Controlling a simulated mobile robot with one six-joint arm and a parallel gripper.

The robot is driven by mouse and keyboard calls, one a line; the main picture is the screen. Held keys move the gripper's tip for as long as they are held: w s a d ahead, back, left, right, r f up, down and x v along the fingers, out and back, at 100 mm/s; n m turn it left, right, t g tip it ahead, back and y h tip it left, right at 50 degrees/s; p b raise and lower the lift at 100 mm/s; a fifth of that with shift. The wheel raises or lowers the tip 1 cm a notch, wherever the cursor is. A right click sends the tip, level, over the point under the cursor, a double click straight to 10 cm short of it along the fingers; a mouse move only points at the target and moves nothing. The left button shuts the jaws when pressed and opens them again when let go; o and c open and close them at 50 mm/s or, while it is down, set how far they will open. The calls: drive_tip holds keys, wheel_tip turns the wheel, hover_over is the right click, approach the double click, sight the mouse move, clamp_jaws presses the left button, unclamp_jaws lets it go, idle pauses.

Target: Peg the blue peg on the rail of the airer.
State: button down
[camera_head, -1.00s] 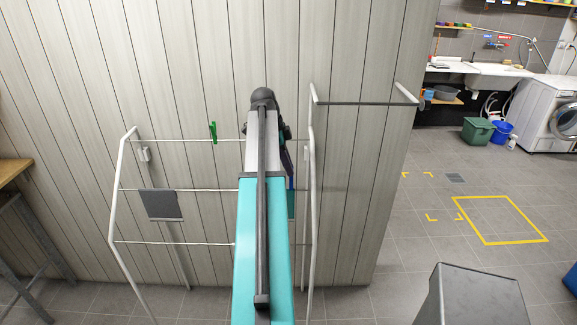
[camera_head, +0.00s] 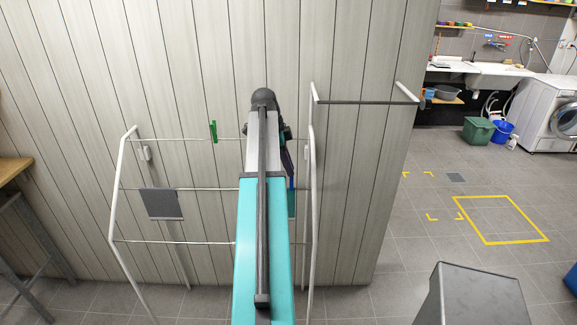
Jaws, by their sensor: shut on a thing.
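The white airer (camera_head: 122,187) stands against the panelled wall, with several thin horizontal rails. A green peg (camera_head: 213,132) sits upright on its top rail, left of my arm. My arm reaches forward over the right half of the airer and hides part of its rails. My gripper (camera_head: 290,172) is at the far end, mostly hidden behind the arm, near the right upright. A narrow blue strip, the blue peg (camera_head: 291,183), shows just below it, and the gripper is shut on it. Whether the peg touches a rail cannot be told.
A dark grey cloth (camera_head: 163,204) hangs on the middle rail at left. A teal piece (camera_head: 291,204) shows beside my arm. A wall bracket with a dark bar (camera_head: 366,103) is at upper right. A workbench (camera_head: 16,170) stands at left, a grey box (camera_head: 477,295) at front right.

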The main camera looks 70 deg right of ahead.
drive_tip(key=shift+f+b, duration=0.35)
drive_tip(key=shift+f, duration=0.6)
drive_tip(key=c, duration=2)
unclamp_jaws()
drive_tip(key=shift+c, duration=0.2)
drive_tip(key=o, duration=0.6)
drive_tip(key=shift+r, duration=0.15)
drive_tip(key=b+v, duration=0.4)
drive_tip(key=v, duration=0.9)
drive_tip(key=shift+w+r, duration=0.15)
drive_tip(key=shift+r, duration=0.1)
